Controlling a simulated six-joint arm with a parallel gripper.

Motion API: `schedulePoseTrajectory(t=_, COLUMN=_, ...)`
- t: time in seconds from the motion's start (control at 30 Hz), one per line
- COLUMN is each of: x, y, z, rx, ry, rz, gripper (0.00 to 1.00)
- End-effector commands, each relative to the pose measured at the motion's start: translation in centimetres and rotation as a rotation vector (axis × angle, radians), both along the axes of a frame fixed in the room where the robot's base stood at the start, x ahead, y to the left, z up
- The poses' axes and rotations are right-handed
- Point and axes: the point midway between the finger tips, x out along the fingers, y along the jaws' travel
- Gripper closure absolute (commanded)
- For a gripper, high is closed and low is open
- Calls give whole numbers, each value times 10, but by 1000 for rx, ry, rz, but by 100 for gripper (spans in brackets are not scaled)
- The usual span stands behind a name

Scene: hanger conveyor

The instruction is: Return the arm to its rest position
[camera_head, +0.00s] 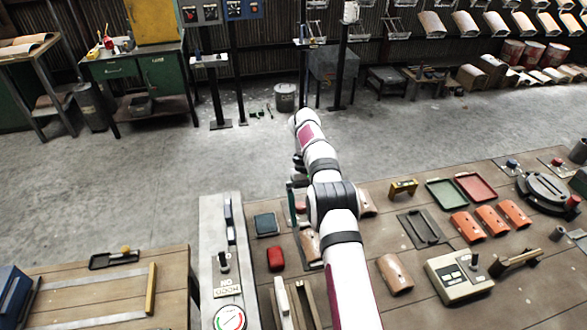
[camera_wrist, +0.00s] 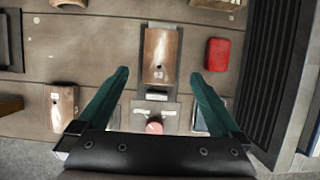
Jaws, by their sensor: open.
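My arm reaches away from the camera over the wooden workbench (camera_head: 420,300), and its end is partly hidden behind my own links in the head view. My gripper (camera_wrist: 158,76) is open and empty in the wrist view, with its two green fingers spread wide. A green finger (camera_head: 291,200) also shows beside the arm in the head view. Nothing is held.
A red block (camera_wrist: 218,54) and another brown curved piece (camera_wrist: 62,108) lie nearby. A red button (camera_wrist: 154,127) shows between the fingers. Right of my arm stand a control box (camera_head: 458,277), orange curved pieces (camera_head: 491,220), and green (camera_head: 446,193) and red (camera_head: 475,186) trays.

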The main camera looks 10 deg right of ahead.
Motion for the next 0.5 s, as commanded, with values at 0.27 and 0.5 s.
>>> schedulePoseTrajectory(t=0.27, x=-39, y=25, z=102, rx=-9, ry=-84, rz=-77, gripper=0)
schedulePoseTrajectory(t=0.5, x=-202, y=76, z=186, rx=12, ry=-230, rz=-282, gripper=0)
